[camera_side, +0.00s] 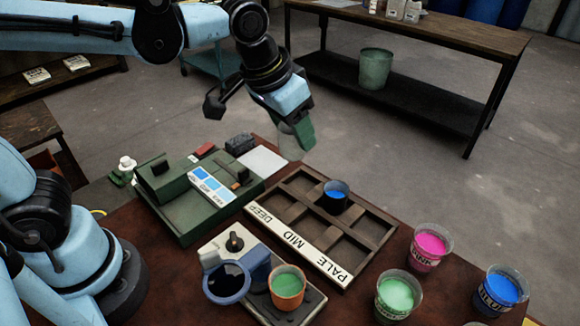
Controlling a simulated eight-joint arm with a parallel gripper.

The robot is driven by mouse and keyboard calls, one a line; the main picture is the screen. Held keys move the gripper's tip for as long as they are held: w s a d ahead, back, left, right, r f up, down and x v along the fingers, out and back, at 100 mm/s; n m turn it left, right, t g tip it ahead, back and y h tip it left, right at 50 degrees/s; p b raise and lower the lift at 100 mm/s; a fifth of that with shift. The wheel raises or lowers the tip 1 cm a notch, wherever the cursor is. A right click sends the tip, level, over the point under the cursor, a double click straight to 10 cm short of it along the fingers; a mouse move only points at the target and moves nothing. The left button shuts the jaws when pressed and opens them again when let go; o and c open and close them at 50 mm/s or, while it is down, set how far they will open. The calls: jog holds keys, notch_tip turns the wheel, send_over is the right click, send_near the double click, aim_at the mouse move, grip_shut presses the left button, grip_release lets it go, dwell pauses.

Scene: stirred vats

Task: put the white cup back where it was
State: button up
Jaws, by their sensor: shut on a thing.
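My gripper (300,130) is up in the air behind the rack, past the table's back edge in the picture. It is shut on a pale, see-through cup (289,147), which I take for the white cup. The green jaw hides part of it, and its contents cannot be made out. The wooden rack (375,252) carries a strip marked DEEP, MID and PALE. A dark cup with blue liquid (336,196) stands in its back right part; the other visible compartments look empty. A white square pad (263,161) lies left of the rack, below the gripper.
A green machine (190,222) with a blue shade card stands left of the rack. In front, an orange cup of green liquid (287,290) stands beside a blue vessel (227,284). Pink (430,247), green (397,296) and blue (499,290) tubs stand at right.

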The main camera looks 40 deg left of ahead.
jog(key=s+d+f+m+h, duration=0.1)
jog(key=s+d+f, duration=0.1)
jog(key=d, duration=0.8)
jog(key=s+d+f+m, duration=0.1)
jog(key=s+d+m, duration=0.1)
jog(key=d, duration=0.8)
jog(key=w+a+f, duration=0.1)
jog(key=w+f, duration=0.1)
jog(key=w, duration=0.1)
jog(key=w+a+f, duration=0.2)
jog(key=w, duration=0.1)
jog(key=w+a+f, duration=0.2)
jog(key=w+f, duration=0.1)
jog(key=shift+w, duration=0.35)
jog(key=shift+f, duration=2.05)
jog(key=shift+f, duration=0.1)
jog(key=o, duration=1)
jog(key=shift+o, duration=0.2)
